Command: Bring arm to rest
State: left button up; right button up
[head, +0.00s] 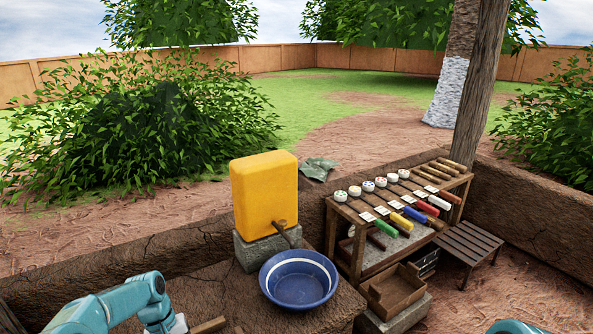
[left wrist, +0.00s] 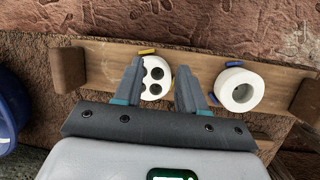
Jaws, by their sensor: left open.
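My left gripper (left wrist: 160,66) shows in the left wrist view with its two dark fingers apart and nothing held between them. A white cylinder with dark holes (left wrist: 156,73) lies beyond the fingers, partly hidden by them. I cannot tell how far it is from the fingertips. In the head view my teal left arm comes in at the lower left, and its fingers are out of the picture. Only a small teal piece of my right arm shows at the bottom right edge, and its gripper is not in view.
A wooden rack (left wrist: 100,62) carries a second white roll (left wrist: 240,88). In the head view, a blue basin (head: 300,279) stands beneath a yellow water container (head: 264,194). A wooden tool stand (head: 357,254), an open box (head: 397,290) and a slatted stool (head: 466,246) lie to the right.

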pick_arm(q)
jog(key=s+d+f+m+t+p, duration=0.1)
jog(key=s+d+f+m+p, duration=0.15)
jog(key=s+d+f, duration=0.65)
jog(key=s+d+r+t+p, duration=0.1)
jog(key=s+d, duration=0.2)
jog(key=s, duration=0.5)
jog(key=s+d+r+t+p, duration=0.1)
jog(key=s+d, duration=0.2)
jog(key=s, duration=0.4)
jog(key=shift+s+d+m+h+p, duration=0.2)
jog(key=shift+s+m+h+p, duration=0.15)
jog(key=shift+m+h, duration=0.1)
jog(key=shift+r, duration=0.1)
